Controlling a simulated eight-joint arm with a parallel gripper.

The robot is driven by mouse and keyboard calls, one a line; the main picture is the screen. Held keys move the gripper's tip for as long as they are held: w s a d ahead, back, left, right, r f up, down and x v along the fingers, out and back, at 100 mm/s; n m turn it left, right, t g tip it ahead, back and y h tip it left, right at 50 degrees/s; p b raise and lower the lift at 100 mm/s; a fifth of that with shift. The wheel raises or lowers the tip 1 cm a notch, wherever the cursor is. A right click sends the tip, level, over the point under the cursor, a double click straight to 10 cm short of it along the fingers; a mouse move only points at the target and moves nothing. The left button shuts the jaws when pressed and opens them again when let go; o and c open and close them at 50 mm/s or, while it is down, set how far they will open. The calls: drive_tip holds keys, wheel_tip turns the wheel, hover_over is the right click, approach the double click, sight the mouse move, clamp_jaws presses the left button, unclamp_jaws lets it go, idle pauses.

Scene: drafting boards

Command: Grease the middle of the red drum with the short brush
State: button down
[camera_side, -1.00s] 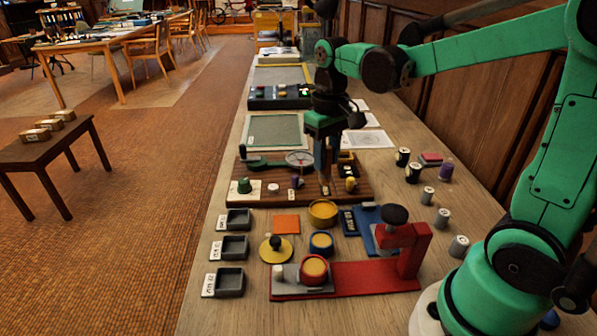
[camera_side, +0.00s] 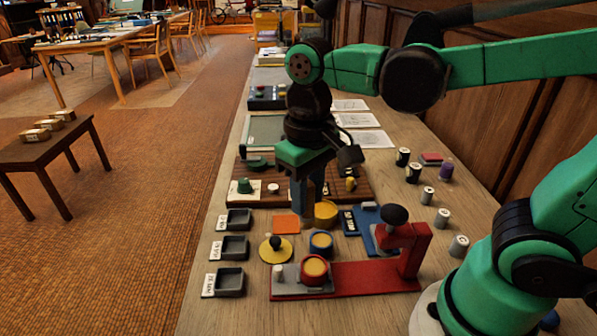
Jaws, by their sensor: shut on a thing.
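The red drum (camera_side: 314,270), a short red cylinder with a tan-yellow top, stands on the grey plate at the left end of a red press base. Its top is uncovered. My gripper (camera_side: 306,222) points down behind and slightly left of it in the picture, by the yellow pot (camera_side: 327,213). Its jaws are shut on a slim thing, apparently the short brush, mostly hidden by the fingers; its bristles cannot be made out. I cannot tell whether its lower end touches anything.
The red press (camera_side: 405,250) rises at the right. Grey trays (camera_side: 230,282) line the left edge; several spools (camera_side: 442,218) stand right.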

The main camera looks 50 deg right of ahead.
drive_tip(key=shift+s+a+f, duration=0.1)
drive_tip(key=shift+s+f, duration=0.25)
drive_tip(key=shift+f, duration=0.65)
drive_tip(key=shift+s+a+f, duration=0.1)
drive_tip(key=shift+s+f, duration=0.25)
drive_tip(key=shift+f, duration=0.65)
drive_tip(key=shift+s+a+f, duration=0.1)
drive_tip(key=shift+s+f, duration=0.25)
drive_tip(key=shift+f, duration=0.65)
drive_tip(key=shift+f, duration=0.65)
drive_tip(key=shift+w+d, duration=0.15)
drive_tip(key=shift+s+a, duration=0.25)
drive_tip(key=shift+s, duration=0.05)
idle(3.9)
